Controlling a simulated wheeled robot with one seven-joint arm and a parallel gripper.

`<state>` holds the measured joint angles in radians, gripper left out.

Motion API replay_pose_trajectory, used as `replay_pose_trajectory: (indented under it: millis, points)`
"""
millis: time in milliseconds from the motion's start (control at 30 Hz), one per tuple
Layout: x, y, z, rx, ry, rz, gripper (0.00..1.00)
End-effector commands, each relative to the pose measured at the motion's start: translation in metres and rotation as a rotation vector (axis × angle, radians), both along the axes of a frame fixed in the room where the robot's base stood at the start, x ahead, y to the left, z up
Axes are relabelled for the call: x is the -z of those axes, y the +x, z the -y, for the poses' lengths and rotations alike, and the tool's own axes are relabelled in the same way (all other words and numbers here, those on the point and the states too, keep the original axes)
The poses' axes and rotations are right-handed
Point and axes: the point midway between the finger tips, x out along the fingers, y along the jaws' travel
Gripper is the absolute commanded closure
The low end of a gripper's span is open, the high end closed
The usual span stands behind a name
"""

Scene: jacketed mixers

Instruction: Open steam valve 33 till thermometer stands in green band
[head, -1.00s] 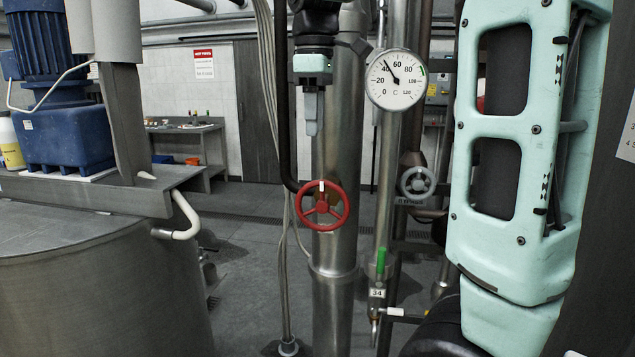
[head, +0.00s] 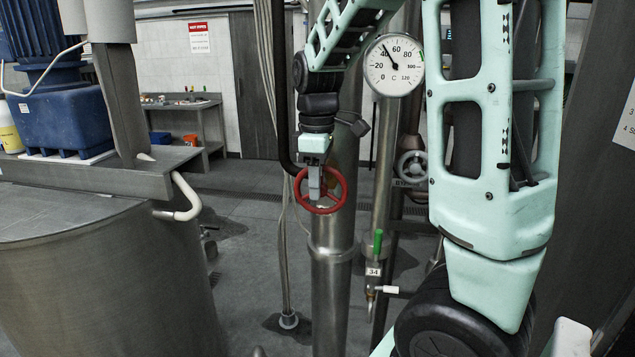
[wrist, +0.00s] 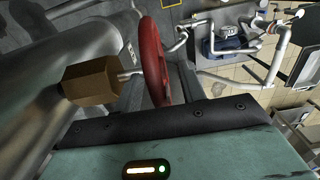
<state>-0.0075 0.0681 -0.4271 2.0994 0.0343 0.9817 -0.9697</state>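A red handwheel (head: 342,192) stands in front of a thick steel pipe; no number tag shows on it. My gripper (head: 315,190) hangs pointing down at the wheel's upper left, its fingers overlapping the rim. In the wrist view the red rim (wrist: 152,60) stands between the grey fingers of my gripper (wrist: 160,88), which look apart; whether they touch the rim is unclear. The thermometer (head: 394,66) is a round white dial with its needle a little above 40. A small green band shows at its right edge, far clockwise of the needle.
A grey handwheel (head: 411,167) with a partly hidden bypass label sits right of the red one. A green-levered valve (head: 378,242) tagged 34 is below. A steel tank (head: 95,270) fills the left. A brown block (wrist: 92,80) is beside the rim.

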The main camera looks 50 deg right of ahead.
Motion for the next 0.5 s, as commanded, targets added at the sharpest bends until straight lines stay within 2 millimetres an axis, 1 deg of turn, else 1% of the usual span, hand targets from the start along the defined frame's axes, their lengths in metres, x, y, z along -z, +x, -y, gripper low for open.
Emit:
replay_pose_trajectory:
  millis: [100,200,467,500]
  points:
    - [0.0091,-0.0003,-0.0002,0.000,0.001,-0.001,0.60]
    - [0.0130,-0.0003,-0.0001,0.000,0.000,0.000,0.60]
    - [0.0138,-0.0002,0.0000,0.000,0.000,0.001,0.60]
    - [0.0137,-0.0001,0.0000,0.000,0.000,0.001,0.71]
